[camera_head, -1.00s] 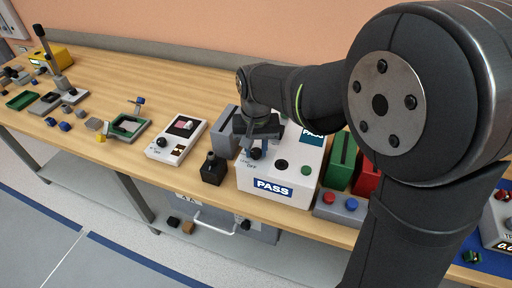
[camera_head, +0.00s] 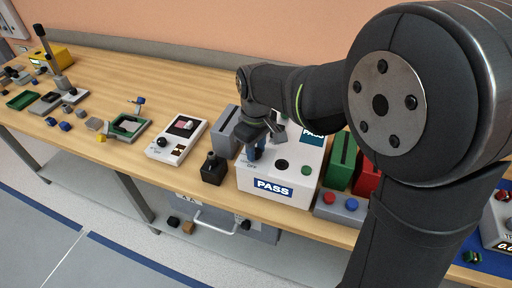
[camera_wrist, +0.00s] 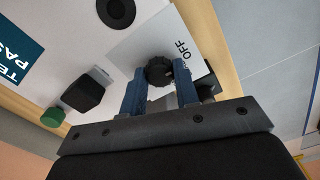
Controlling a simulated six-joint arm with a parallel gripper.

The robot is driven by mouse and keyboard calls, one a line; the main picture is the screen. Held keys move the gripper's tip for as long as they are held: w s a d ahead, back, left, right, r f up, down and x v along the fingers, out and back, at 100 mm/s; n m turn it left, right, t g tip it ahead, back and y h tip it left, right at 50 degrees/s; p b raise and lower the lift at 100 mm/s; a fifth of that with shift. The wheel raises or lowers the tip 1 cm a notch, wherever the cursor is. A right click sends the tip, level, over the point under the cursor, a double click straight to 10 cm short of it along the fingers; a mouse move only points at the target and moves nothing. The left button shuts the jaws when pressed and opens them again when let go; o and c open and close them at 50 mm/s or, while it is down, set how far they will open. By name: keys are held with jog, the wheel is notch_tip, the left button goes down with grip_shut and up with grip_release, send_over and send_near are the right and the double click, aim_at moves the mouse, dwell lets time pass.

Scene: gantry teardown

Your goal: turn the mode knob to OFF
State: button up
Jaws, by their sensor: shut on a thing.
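The mode knob (camera_wrist: 159,71) is black and ridged and sits on a light plate on the white PASS box (camera_head: 245,183). An "OFF" label (camera_wrist: 189,52) is printed beside it in the wrist view. My gripper (camera_wrist: 158,84) has its two blue fingers on either side of the knob and is shut on it. In the head view my gripper (camera_head: 256,150) hides most of the knob. The knob's pointer direction is hard to tell.
Green (camera_head: 341,162) and red bins stand right.

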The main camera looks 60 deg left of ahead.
jog(key=shift+n, duration=0.6)
jog(key=o, duration=1)
notch_tip(320, 180, up, 18)
jog(key=shift+f, duration=0.25)
jog(key=shift+f, duration=0.2)
notch_tip(320, 180, down, 17)
jog(key=shift+f, duration=0.1)
dwell(0.5)
